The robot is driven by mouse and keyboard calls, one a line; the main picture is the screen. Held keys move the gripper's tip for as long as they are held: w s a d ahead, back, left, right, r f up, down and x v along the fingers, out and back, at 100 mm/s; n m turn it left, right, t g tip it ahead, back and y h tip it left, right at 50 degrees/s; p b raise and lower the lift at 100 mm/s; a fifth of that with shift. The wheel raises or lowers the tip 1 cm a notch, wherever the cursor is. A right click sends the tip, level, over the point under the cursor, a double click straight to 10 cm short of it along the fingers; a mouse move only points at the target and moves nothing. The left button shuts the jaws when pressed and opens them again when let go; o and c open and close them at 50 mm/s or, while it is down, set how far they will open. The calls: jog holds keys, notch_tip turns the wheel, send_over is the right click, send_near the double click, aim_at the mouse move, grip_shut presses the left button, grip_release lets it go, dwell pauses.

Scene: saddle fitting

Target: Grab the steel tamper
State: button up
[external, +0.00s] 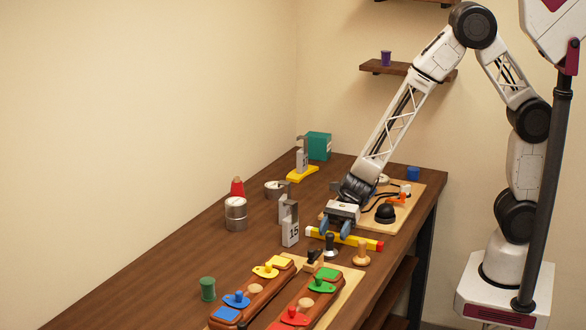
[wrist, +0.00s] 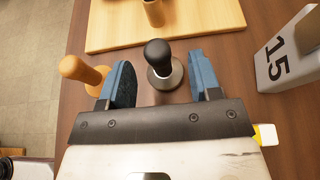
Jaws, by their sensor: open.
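The steel tamper (external: 330,246) has a black handle and a round steel base, and stands upright on the table. In the wrist view the tamper (wrist: 158,58) shows between the two blue fingers of my gripper (wrist: 160,70), with a gap on each side. My gripper (external: 335,228) is open and empty, pointing down over the tamper in the external view. A wooden tamper-like piece (external: 362,253) stands close by on the right; it also shows just outside the left finger in the wrist view (wrist: 82,69).
A yellow bar with red ends (external: 345,238) lies just behind the tamper. A grey block marked 15 (external: 290,232) stands to the left. A wooden board (wrist: 200,25) with coloured saddle fixtures lies in front.

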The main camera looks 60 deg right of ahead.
aim_at(328, 242)
jog(key=shift+x, duration=2.6)
grip_shut()
